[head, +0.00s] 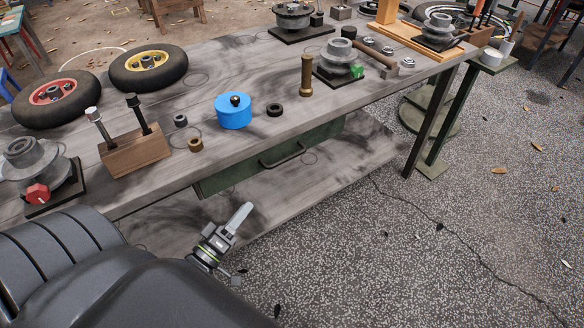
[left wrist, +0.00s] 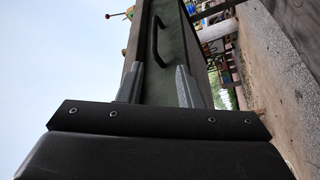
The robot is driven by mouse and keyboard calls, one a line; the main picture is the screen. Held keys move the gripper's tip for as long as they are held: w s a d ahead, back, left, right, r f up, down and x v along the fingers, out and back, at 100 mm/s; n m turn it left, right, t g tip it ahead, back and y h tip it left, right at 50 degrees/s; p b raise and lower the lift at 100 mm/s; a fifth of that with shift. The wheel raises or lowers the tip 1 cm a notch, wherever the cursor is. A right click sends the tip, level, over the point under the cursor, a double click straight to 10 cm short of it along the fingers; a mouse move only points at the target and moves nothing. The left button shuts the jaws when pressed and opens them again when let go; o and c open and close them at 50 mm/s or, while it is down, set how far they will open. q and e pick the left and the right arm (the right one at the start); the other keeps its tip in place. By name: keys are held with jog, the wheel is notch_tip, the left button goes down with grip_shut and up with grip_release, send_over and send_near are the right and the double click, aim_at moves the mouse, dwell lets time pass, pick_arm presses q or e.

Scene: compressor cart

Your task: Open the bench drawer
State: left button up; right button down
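The bench drawer (head: 230,177) has a dark green front under the edge of the grey wooden bench top and looks closed. Its dark bar handle (head: 283,153) is on the front. In the left wrist view the green drawer front (left wrist: 170,82) and the curved handle (left wrist: 155,42) lie ahead, beyond the fingertips. My left gripper (head: 241,216) is in front of the bench, below and left of the handle, apart from it. In the left wrist view its two fingers (left wrist: 159,78) are spread with nothing between them. My right gripper is not in view.
The bench top (head: 330,112) holds a blue round can (head: 234,111), a brass cylinder (head: 307,75), two wheels and a wooden block (head: 135,155) with upright tools. A lower shelf (head: 340,165) runs beneath the drawer.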

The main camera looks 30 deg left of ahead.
aim_at(285, 160)
pick_arm(q)
jog(key=w+r, duration=0.1)
jog(key=w, duration=0.4)
jog(key=w+r, duration=0.2)
jog(key=w, duration=0.4)
jog(key=w+d+r, duration=0.1)
jog(key=w, duration=0.4)
jog(key=shift+w+r, duration=0.15)
jog(key=shift+w, duration=0.25)
grip_shut()
